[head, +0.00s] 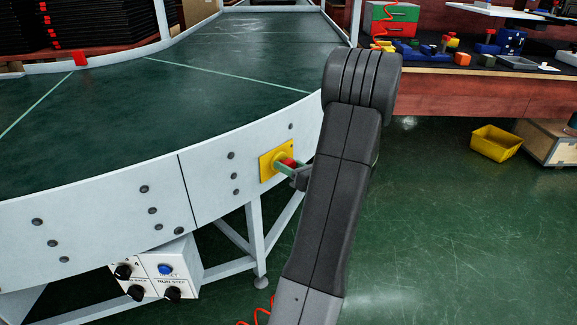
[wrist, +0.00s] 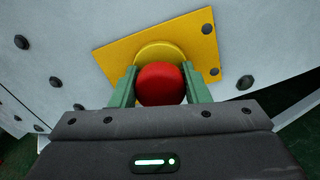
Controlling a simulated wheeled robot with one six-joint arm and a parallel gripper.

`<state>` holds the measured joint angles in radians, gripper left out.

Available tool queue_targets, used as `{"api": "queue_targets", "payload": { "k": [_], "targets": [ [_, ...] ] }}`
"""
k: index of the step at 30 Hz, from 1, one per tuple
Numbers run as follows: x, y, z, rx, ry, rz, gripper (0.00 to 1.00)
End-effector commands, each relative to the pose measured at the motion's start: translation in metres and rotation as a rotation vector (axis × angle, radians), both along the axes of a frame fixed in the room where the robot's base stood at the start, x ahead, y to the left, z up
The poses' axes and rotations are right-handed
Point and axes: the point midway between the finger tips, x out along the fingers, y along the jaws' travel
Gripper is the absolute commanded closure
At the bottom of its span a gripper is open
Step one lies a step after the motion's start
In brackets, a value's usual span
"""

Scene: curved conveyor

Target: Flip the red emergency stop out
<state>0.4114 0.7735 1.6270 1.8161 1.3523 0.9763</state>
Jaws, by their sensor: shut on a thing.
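The red emergency stop (wrist: 160,84) is a round red button on a yellow collar and a yellow plate (wrist: 112,57), fixed to the white side of the curved conveyor. In the head view the red button (head: 288,162) shows only in part, on the yellow plate (head: 265,167). My gripper (wrist: 160,88) is at the button, with one green finger on each side of it. The fingers are shut on the button. In the head view my gripper (head: 285,166) reaches the plate from the right. The button's lower edge is hidden by the gripper body.
The conveyor's white side panel (head: 100,215) curves past the plate, with bolts in it. A control box (head: 158,270) with a blue button and black knobs hangs below. A yellow bin (head: 496,143) lies on the green floor at right. A workbench (head: 480,88) stands behind.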

Motion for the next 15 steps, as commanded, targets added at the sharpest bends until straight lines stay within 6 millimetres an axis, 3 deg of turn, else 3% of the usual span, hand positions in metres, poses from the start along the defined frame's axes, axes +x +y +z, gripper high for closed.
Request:
{"api": "queue_targets", "payload": {
  "k": [7, 14, 15],
  "targets": [
    [-0.012, -0.014, 0.001, 0.0, 0.002, -0.002, 0.99],
    [-0.013, -0.014, -0.001, -0.001, 0.002, 0.001, 0.99],
    [-0.013, -0.014, -0.001, -0.001, 0.002, 0.001, 0.52]
  ]
}}
